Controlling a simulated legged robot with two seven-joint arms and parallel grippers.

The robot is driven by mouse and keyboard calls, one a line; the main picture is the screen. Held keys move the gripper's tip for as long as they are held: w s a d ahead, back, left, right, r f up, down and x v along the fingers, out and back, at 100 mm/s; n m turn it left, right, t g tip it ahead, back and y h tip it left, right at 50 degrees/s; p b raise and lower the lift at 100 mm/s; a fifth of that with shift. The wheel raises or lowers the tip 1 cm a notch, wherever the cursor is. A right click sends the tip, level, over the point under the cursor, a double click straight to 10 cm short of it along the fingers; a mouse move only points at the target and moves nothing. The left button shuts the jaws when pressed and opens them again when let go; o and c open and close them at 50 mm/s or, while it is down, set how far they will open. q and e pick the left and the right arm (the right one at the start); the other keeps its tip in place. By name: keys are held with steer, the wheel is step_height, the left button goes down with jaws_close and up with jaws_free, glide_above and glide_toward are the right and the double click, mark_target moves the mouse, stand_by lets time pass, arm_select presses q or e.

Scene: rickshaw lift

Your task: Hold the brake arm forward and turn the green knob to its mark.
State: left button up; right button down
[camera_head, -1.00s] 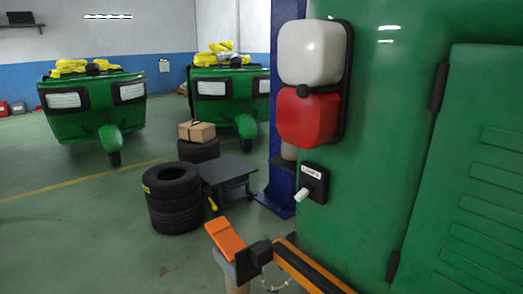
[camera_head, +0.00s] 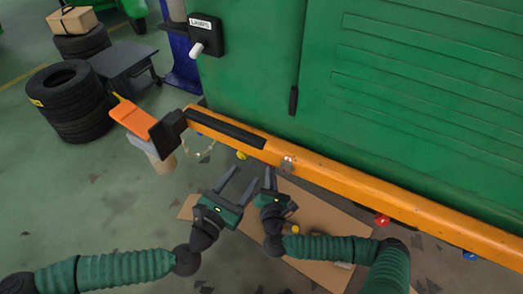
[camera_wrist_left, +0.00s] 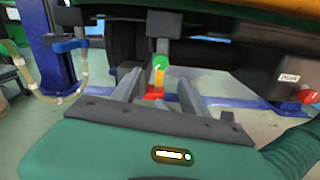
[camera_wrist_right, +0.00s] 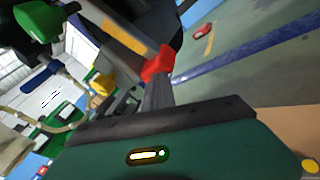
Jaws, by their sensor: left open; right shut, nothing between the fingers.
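A green knob (camera_wrist_left: 160,60) shows between my left fingers in the left wrist view, under the vehicle; its mark is not clear. The green knob (camera_wrist_right: 38,22) appears at upper left in the right wrist view. A grey bar with a yellow stripe and red tip (camera_wrist_right: 158,63), apparently the brake arm, hangs by my right fingers; whether they touch is unclear. Its red tip (camera_wrist_left: 153,95) also shows between my left fingers. The head view hides both. My left gripper (camera_head: 241,178) is open and empty below the orange beam. My right gripper (camera_head: 270,176) is shut and empty beside it.
The orange beam (camera_head: 350,187) runs above both grippers along the green vehicle (camera_head: 400,100). Yellow (camera_head: 241,155), red (camera_head: 382,220) and blue (camera_head: 470,254) knobs show under it. A cardboard sheet (camera_head: 320,225) lies below.

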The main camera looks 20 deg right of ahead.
arm_select(q)
steer(key=x, duration=1.1)
steer(key=shift+w+d, duration=0.15)
steer(key=shift+d, duration=0.25)
steer(key=shift+c, duration=0.4)
jaws_close()
